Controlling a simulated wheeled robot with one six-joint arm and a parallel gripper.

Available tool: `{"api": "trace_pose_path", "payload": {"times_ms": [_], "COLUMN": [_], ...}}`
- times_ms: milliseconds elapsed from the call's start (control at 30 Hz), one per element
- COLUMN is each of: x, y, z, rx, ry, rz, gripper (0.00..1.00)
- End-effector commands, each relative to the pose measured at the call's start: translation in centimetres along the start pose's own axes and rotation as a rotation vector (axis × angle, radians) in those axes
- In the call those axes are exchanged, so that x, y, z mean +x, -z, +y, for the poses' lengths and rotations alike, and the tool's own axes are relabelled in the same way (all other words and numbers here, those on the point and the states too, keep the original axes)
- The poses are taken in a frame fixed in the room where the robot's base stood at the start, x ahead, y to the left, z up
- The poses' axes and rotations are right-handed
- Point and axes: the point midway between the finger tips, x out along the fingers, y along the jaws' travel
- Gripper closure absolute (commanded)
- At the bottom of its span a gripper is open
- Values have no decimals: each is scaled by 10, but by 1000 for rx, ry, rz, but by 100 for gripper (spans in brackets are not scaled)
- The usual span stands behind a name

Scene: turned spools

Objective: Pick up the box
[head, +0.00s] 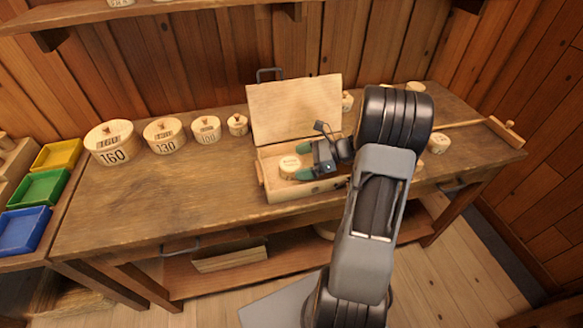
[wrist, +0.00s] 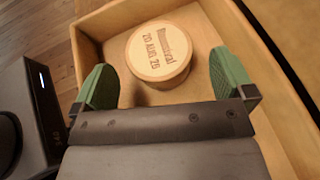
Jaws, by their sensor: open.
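An open wooden box (head: 290,193) with its lid (head: 295,108) raised at the back stands on the workbench. Inside it, toward its left end, sits a small round pale wooden piece (head: 290,163). In the wrist view this round piece (wrist: 160,52) has dark print on top, including what looks like a date. My gripper (head: 304,161) is over the box. Its green fingertips (wrist: 165,85) are apart, with the round piece between and just ahead of them. In the wrist view the box wall (wrist: 92,22) runs behind and left of the round piece. Contact cannot be told.
Round lidded wooden boxes marked 160 (head: 113,157), 130 (head: 165,147) and 100 (head: 206,137) stand left, with a smaller one (head: 238,128). A wooden mallet-like tool (head: 506,132) lies right. Yellow, green and blue trays sit far left. The bench's (head: 160,205) front left is clear.

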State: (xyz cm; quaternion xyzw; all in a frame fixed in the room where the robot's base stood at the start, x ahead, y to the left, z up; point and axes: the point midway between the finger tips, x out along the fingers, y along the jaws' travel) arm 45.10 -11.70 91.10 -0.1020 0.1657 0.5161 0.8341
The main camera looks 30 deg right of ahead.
Motion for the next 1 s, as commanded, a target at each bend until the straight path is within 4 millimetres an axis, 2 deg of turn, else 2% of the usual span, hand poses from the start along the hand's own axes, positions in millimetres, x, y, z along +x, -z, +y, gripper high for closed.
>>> {"api": "trace_pose_path", "payload": {"times_ms": [100, 233, 567, 1000], "x": [17, 30, 36, 36], "y": [0, 0, 0, 0], "z": [3, 2, 2, 2], "rx": [0, 0, -1, -1], "ry": [-4, -2, -1, 0], "rz": [0, 0, 1, 1], "gripper": [0, 0, 0, 40]}}
